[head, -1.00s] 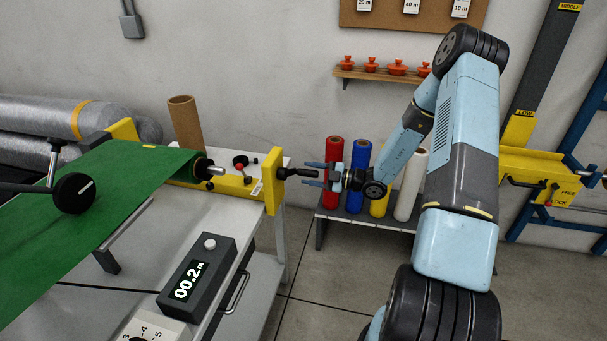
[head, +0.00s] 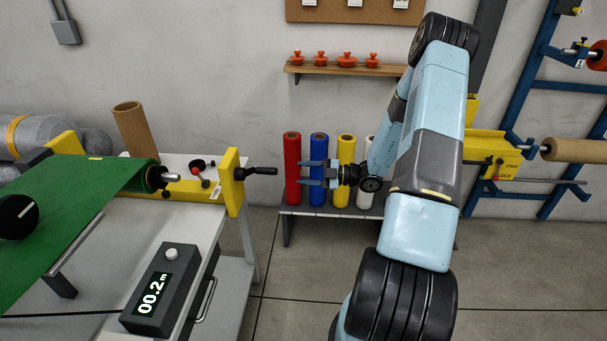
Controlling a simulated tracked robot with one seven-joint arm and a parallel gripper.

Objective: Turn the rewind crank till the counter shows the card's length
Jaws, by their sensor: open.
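The rewind crank (head: 257,171) is a black handle on the right side of the yellow end stand (head: 230,182). The counter (head: 160,290) is a dark box with a lit display reading 00.2 m and a pale knob on top. Green material (head: 80,190) runs over the bench onto the rewind roll. My gripper (head: 305,174) is open and empty, to the right of the crank and apart from it, its fingers pointing left. Cards (head: 355,3) hang on the cork board, cut off at the top edge; their text is not readable now.
Red (head: 292,170), blue (head: 318,165) and yellow rolls stand on a low grey bench (head: 300,212) behind my gripper. Orange knobs sit on a wall shelf (head: 340,68). A blue rack (head: 560,87) stands at right. The floor (head: 300,280) between bench and arm is clear.

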